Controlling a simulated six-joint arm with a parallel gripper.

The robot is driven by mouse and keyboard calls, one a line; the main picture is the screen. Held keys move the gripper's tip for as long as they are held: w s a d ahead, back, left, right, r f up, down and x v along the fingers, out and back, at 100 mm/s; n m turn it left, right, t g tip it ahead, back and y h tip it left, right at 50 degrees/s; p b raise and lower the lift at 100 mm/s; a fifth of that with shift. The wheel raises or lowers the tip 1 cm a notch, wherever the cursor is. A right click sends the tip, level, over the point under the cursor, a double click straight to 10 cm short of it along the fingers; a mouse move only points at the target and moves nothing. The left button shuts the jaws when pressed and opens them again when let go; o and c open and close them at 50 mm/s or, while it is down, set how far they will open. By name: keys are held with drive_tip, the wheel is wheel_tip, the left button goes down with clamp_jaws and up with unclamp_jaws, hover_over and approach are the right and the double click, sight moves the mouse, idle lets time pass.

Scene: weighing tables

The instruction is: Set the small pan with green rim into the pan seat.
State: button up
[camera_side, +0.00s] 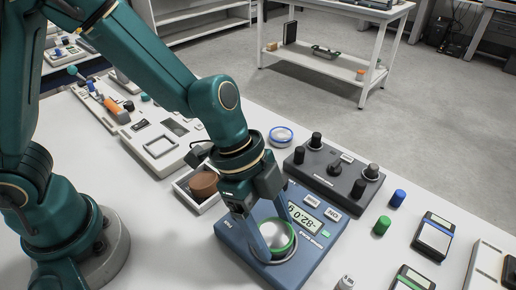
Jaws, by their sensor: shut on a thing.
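The small pan with the green rim (277,240) is a shallow silver dish between the fingers of my gripper (274,238), which is shut on it. It is over the round seat on top of the blue scale (233,232). The pan seat (283,260) shows as a ring just below and around the pan's near side; the rest is hidden by the pan and fingers. I cannot tell whether the pan touches the seat. The scale's display (309,216) shows a negative reading, apparently around 82.
A dark box with black knobs (331,174) stands close behind the scale. A blue-rimmed pan (281,136) lies farther back. A tray with a brown round piece (204,183) is left of my gripper. Green (381,226) and blue (398,198) cylinders and small devices (433,237) stand right.

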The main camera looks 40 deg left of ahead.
drive_tip(key=o, duration=1.4)
drive_tip(key=shift+v, duration=2.3)
drive_tip(key=a+r+n+t, duration=0.4)
drive_tip(key=a+r, duration=0.4)
drive_tip(key=r, duration=0.1)
drive_tip(key=s+a+n+y, duration=0.1)
drive_tip(key=s+a+n, duration=0.1)
drive_tip(key=n, duration=0.2)
drive_tip(key=s+a+f+n+y, duration=0.1)
drive_tip(key=s+a+n+y, duration=0.1)
drive_tip(key=a+n, duration=0.1)
drive_tip(key=s+a+n+y, duration=0.1)
drive_tip(key=s+a+n, duration=0.1)
drive_tip(key=a+n, duration=0.1)
drive_tip(key=shift+s+a+f+n+t+y, duration=0.3)
drive_tip(key=shift+f+n+t, duration=0.1)
drive_tip(key=shift+n, duration=0.5)
